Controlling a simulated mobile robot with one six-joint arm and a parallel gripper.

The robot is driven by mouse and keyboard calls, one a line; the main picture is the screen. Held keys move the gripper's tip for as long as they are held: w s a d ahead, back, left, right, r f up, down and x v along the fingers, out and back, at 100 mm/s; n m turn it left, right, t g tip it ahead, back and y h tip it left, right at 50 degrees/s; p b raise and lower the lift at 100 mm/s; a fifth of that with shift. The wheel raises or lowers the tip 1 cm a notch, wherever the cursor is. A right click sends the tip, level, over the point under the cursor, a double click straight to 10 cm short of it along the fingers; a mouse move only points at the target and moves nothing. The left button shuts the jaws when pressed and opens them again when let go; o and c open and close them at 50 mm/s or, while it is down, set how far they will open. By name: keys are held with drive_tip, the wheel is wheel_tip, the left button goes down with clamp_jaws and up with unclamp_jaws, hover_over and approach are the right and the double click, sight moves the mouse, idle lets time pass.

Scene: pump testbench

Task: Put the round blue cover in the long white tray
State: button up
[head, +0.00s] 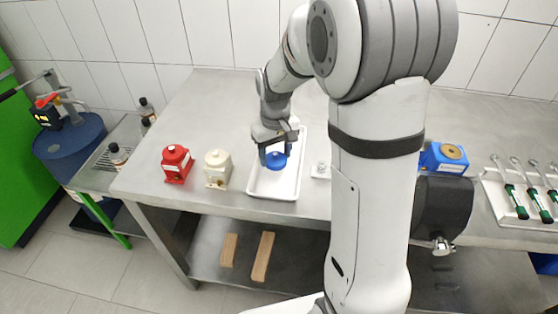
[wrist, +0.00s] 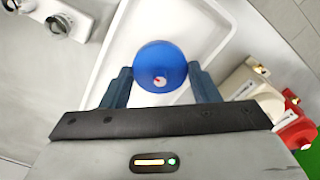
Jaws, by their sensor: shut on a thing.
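The round blue cover (head: 276,160) is held between the fingers of my gripper (head: 276,150) over the long white tray (head: 272,187). In the wrist view the blue cover (wrist: 160,68) sits between the two dark fingers of my gripper (wrist: 160,85), with a small red and white mark on its face. The white tray (wrist: 106,62) spreads out behind it in that view. Whether the cover touches the tray floor cannot be told. The rest of the tray's visible floor is empty.
A cream pump part (head: 217,168) and a red one (head: 176,164) stand left of the tray. A small white fitting (head: 321,170) is close on the right. A blue unit (head: 446,158) and a rack of green-handled tools (head: 522,195) stand farther right.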

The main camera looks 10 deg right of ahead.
sight(276, 161)
wheel_tip(276, 161, down, 6)
drive_tip(key=shift+d+r, duration=0.1)
drive_tip(key=shift+r, duration=0.15)
drive_tip(key=shift+f, duration=0.2)
drive_tip(key=o, duration=1)
drive_tip(key=shift+r, duration=0.1)
drive_tip(key=shift+o, duration=0.2)
drive_tip(key=shift+s, duration=0.1)
